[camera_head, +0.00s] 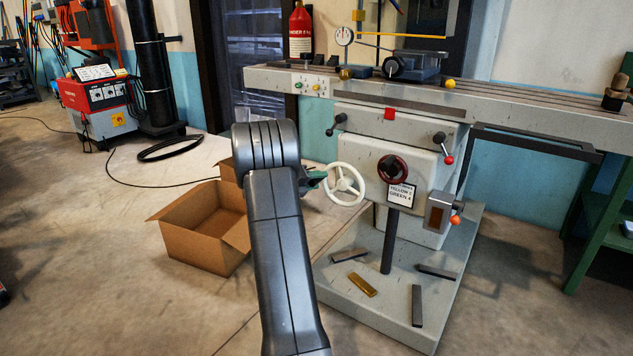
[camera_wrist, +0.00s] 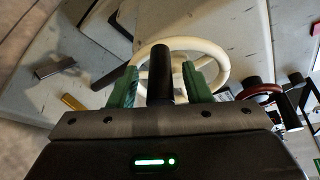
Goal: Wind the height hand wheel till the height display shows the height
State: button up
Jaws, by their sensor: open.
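A white spoked hand wheel (camera_head: 345,184) stands on the left of the machine's knee. It also shows in the wrist view (camera_wrist: 222,58), with its dark crank handle (camera_wrist: 160,75) pointing toward me. My gripper (camera_wrist: 166,70) is open, with its green fingers on either side of that handle and gaps visible between. In the head view my gripper (camera_head: 314,179) is mostly hidden behind my arm, at the wheel's left. A dark-red hand wheel (camera_head: 392,168) is on the knee's front. A grey box with a dark window (camera_head: 437,212) may be a display; I can read no height.
A card (camera_head: 401,193) below the red wheel carries lines about yellow and green, partly covered. A cardboard box (camera_head: 205,222) stands left of the machine. Several metal bars lie on the machine base (camera_head: 375,312). Ball-ended levers (camera_head: 443,148) stick out nearby.

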jog(key=p+v, duration=0.3)
jog(key=v, duration=1)
jog(key=shift+s+p, duration=0.2)
jog(key=shift+p, duration=0.15)
jog(key=shift+a, duration=0.1)
jog(key=b+x, duration=0.4)
jog(key=x, duration=0.9)
jog(key=shift+w+d, duration=0.2)
jog(key=shift+w, duration=0.1)
jog(key=shift+w+f, duration=0.1)
